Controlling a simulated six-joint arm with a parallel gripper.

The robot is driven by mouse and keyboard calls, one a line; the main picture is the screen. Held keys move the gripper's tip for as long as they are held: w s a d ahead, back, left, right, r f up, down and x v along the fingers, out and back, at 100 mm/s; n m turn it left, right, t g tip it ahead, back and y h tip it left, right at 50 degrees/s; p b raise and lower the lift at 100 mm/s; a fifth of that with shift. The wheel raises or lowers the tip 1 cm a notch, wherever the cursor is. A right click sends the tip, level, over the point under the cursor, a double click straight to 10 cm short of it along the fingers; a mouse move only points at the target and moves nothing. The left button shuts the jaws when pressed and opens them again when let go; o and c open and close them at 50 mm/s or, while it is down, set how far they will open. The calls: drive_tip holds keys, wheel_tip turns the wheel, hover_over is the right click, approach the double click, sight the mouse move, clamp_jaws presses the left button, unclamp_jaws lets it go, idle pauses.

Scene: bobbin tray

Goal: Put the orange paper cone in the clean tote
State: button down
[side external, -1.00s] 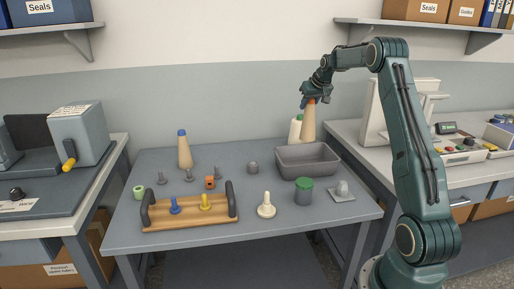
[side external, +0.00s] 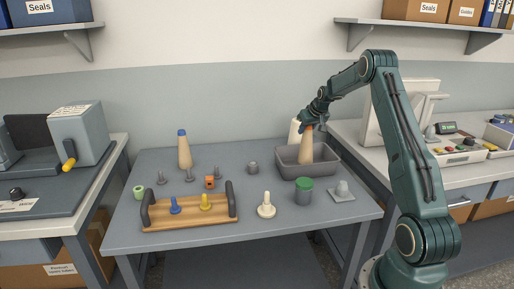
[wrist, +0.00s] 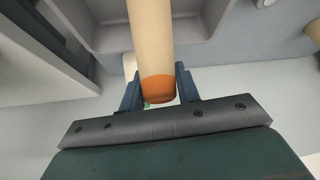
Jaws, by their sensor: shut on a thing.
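The orange paper cone (side external: 306,148) is tan with an orange tip and is upright, wide end down. My gripper (side external: 308,126) is shut on its orange tip, from above. The cone's lower part is inside the grey tote (side external: 322,176), within its walls. I cannot tell whether its base touches the tote floor. In the wrist view, the cone (wrist: 151,40) stands between the two blue fingers of my gripper (wrist: 158,87). The tote (wrist: 100,45) shows behind it.
A pale cone (side external: 295,131) stands close behind the tote. A green-lidded canister (side external: 304,192) stands in front, near a grey knobbed part (side external: 342,188). A blue-tipped cone (side external: 184,150) and a wooden tray (side external: 190,216) with bobbins are at left.

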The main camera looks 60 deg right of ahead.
sight(306, 135)
drive_tip(key=shift+f, duration=1.5)
drive_tip(key=c, duration=1)
unclamp_jaws()
drive_tip(key=shift+s+a+r, duration=0.1)
drive_tip(key=shift+s+r, duration=0.1)
drive_tip(key=shift+r, duration=0.25)
drive_tip(key=shift+v, duration=5.6)
drive_tip(key=shift+a, duration=0.1)
